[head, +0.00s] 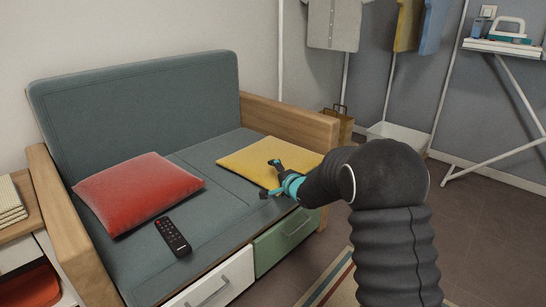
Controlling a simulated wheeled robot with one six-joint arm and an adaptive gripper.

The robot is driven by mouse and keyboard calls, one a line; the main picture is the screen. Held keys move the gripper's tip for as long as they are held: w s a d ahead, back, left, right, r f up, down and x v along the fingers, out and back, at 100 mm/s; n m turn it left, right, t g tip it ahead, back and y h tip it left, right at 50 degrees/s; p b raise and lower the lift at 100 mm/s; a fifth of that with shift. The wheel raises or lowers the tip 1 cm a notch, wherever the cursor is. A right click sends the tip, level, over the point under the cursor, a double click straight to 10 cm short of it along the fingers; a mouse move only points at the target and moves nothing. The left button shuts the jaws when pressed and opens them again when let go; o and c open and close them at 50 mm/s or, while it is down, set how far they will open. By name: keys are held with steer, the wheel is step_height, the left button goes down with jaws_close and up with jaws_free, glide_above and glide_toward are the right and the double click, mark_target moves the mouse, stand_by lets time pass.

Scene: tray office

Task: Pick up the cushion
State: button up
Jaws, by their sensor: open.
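A plump red cushion (138,190) lies on the left part of the grey-green sofa seat (205,217). A flat yellow item (252,157), which may be a thin cushion or a folded cloth, lies on the right part of the seat. My gripper (268,178), with teal parts and dark fingertips, is open and shows in front of the yellow item, covering part of its front edge. I cannot tell how high it is above the seat or whether it touches. It is to the right of the red cushion and apart from it. My black arm hides the area at the right.
A black remote (173,237) lies on the seat in front of the red cushion. Wooden armrests (290,121) bound the sofa. White and green drawers (286,238) are below the seat. A clothes rack, white bin (398,135) and ironing board (503,47) stand behind at right.

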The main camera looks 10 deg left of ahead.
steer(key=c, duration=1.2)
step_height(320, 180, up, 10)
steer(key=p, duration=0.3)
steer(key=shift+r+p, duration=0.1)
steer(key=shift+p, duration=0.25)
steer(key=shift+c, duration=0.6)
step_height(320, 180, up, 9)
steer(key=p, duration=0.9)
steer(key=shift+f+b, duration=2.35)
steer(key=shift+f, duration=2.2)
